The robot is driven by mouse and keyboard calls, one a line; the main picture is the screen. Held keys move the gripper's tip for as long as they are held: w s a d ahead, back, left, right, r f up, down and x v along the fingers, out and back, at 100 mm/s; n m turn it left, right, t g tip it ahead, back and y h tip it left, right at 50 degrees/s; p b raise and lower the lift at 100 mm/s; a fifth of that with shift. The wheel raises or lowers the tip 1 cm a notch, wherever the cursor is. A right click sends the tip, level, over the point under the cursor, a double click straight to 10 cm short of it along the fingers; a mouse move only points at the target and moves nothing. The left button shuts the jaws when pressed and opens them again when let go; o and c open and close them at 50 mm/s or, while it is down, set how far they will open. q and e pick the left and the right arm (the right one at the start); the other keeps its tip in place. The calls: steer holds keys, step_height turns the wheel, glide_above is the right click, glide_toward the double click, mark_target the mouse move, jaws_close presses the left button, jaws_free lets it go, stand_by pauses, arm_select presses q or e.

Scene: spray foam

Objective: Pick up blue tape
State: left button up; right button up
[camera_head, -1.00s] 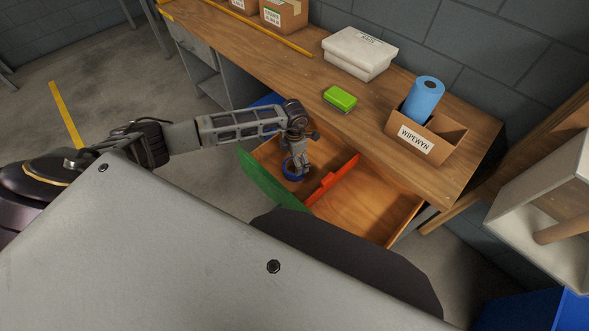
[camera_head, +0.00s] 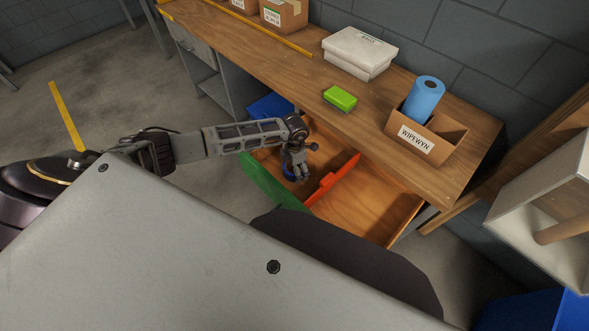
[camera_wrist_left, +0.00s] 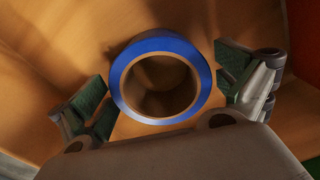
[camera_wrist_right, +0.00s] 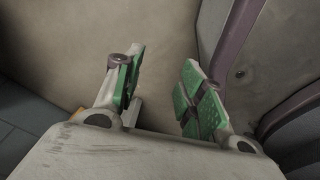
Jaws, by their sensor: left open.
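The blue tape (camera_wrist_left: 160,44) is a ring with a brown core. It lies flat on the wooden bottom of the drawer (camera_head: 350,215). In the left wrist view my left gripper (camera_wrist_left: 160,80) is open, with one green-padded finger on each side of the tape and visible gaps between. In the head view my left gripper (camera_head: 297,172) is down in the drawer's left compartment and hides most of the tape (camera_head: 288,172). My right gripper (camera_wrist_right: 162,68) is open and empty in the right wrist view, and does not show in the head view.
A red divider (camera_head: 332,180) splits the drawer, and a green panel (camera_head: 268,180) stands along its left side. The workbench (camera_head: 365,130) above holds a green box (camera_head: 340,98), a cardboard box (camera_head: 415,143) with a blue roll (camera_head: 423,98), and a white container (camera_head: 358,55). The right compartment looks empty.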

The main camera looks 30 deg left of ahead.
arm_select(q)
steer(key=c, duration=1.2)
steer(key=shift+r, duration=0.75)
step_height(320, 180, up, 8)
steer(key=shift+r+p, duration=0.25)
steer(key=shift+p, duration=0.1)
arm_select(e)
steer(key=s, duration=0.2)
steer(key=shift+s+d+f, duration=0.25)
steer(key=shift+s+d, duration=0.05)
steer(key=shift+d, duration=0.1)
steer(key=shift+w+r, duration=0.1)
steer(key=shift+w, duration=0.2)
